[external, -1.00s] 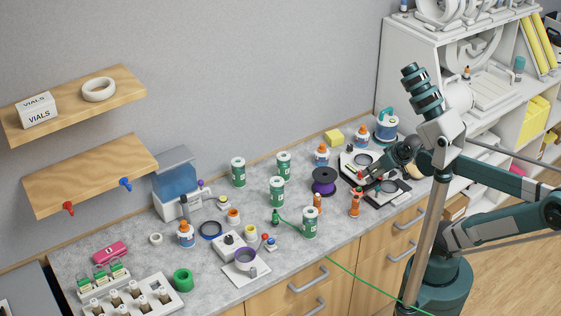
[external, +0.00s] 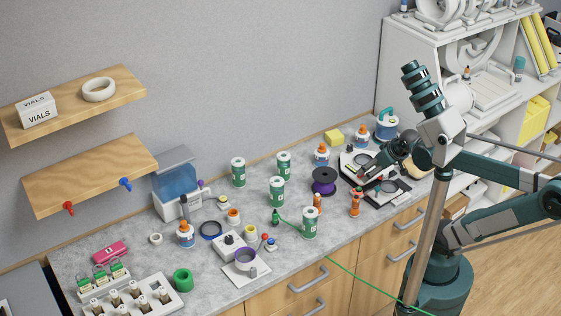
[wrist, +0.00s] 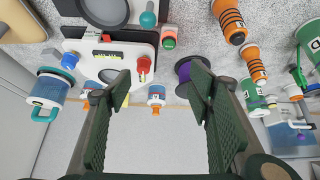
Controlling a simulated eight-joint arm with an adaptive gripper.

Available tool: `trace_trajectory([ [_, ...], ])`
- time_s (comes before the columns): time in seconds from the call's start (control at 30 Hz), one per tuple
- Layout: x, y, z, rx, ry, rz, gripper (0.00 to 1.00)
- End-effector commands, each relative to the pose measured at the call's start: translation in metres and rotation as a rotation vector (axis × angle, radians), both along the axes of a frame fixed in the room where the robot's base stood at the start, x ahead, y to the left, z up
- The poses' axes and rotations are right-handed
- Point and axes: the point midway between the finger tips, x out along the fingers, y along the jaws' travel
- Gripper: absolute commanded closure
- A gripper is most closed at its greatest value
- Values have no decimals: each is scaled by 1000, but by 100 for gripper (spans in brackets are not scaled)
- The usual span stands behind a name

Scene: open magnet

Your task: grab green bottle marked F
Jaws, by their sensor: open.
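Several white-capped green bottles with white labels stand upright on the counter in the external view: one at the back left (external: 238,172), one at the back (external: 283,163), one in the middle (external: 277,191), one near the front edge (external: 310,223). Their letters are too small to read, so I cannot tell which is F. In the wrist view, green bottles show at the right (wrist: 310,40) and lower right (wrist: 252,96), with labels turned and unclear. My gripper (wrist: 160,85) is open and empty, right of the bottles above the counter's right part. Its fingertips are hard to make out in the external view.
A purple spool (external: 324,182), orange bottles (external: 355,203) and a white device (external: 352,164) stand between the green bottles and my arm. A green line (external: 350,272) runs over the counter edge. Wooden shelves (external: 88,174) hang at the left.

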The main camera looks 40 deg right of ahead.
Motion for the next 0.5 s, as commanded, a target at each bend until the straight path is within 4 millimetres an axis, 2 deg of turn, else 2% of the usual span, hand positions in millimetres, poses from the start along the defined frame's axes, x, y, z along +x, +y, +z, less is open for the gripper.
trace_trajectory([
  [0.13,15,11,14,-26,27,62,48],
  [0.5,53,45,35,-105,106,254,48],
])
